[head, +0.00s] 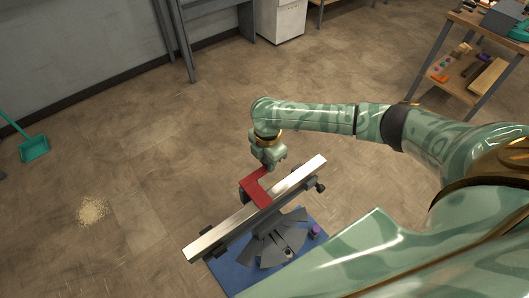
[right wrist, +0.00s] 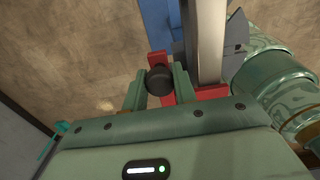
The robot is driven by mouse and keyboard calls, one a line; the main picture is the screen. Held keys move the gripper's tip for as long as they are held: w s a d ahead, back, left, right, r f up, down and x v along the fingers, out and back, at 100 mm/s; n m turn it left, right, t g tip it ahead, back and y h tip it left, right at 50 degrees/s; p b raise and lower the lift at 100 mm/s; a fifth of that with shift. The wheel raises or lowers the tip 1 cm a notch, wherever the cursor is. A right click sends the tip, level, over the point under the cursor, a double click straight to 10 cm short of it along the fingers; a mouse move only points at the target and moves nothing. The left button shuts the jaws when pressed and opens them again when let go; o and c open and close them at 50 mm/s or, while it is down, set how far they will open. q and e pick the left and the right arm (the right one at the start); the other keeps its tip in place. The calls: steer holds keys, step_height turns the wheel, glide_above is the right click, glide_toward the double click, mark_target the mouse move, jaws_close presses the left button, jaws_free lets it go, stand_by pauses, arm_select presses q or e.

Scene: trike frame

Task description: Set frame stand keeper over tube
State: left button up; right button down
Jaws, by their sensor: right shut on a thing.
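The red keeper (head: 256,191) is an angular bracket lying across the silver tube (head: 225,228) in the head view. Whether it is fully seated there I cannot tell. My right gripper (head: 266,168) is at the keeper's far end, pointing down. In the right wrist view, its two fingers (right wrist: 159,84) are shut on a dark round knob (right wrist: 159,80) on the red keeper (right wrist: 157,58). There the tube (right wrist: 208,42) runs just right of the fingers, and red shows at its near end. The grey frame stand (head: 272,243) is under the tube. My left gripper is out of view.
The stand is on a blue base (head: 232,278) on the floor. A workbench shelf (head: 468,75) with parts is at the upper right. A green dustpan (head: 34,149) and a pile of tan grains (head: 92,211) are at the left. The floor left of the stand is otherwise open.

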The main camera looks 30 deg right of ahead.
steer(key=shift+s+f, duration=0.1)
steer(key=shift+s, duration=0.05)
steer(key=c, duration=1.2)
jaws_free()
steer(key=shift+o, duration=0.4)
steer(key=shift+s, duration=0.15)
steer(key=shift+r, duration=0.2)
step_height(320, 180, up, 16)
steer(key=p, duration=0.6)
